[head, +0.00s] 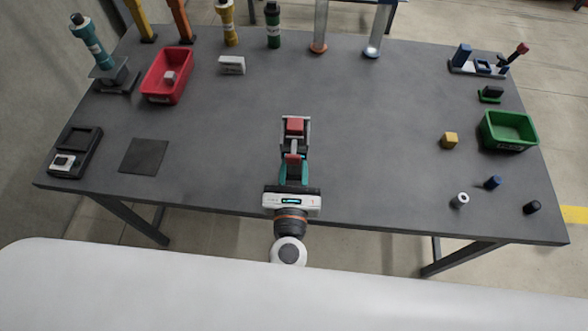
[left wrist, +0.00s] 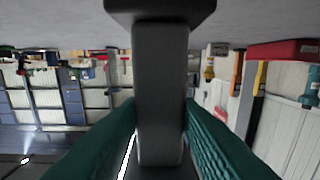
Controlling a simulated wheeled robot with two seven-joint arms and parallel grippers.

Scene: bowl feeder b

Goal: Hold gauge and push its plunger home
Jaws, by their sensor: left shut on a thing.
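The gauge (head: 294,126) stands in the middle of the table, with a grey frame, a red block at its far end and a smaller red part nearer me. My left gripper (head: 293,168) reaches in from the front edge, its teal fingers shut on the gauge. In the left wrist view, the gauge's dark grey post (left wrist: 160,90) stands between the two green fingers, with a wider dark plate at one end. Which red part is the plunger, and how far in it sits, I cannot tell. My right gripper is not in view.
The table (head: 380,130) is clear around the gauge. A red bin (head: 184,91) and a white box (head: 232,65) lie back left, a dark square mat (head: 144,156) left. A green bin (head: 508,145), yellow cube (head: 449,140) and small cylinders are right.

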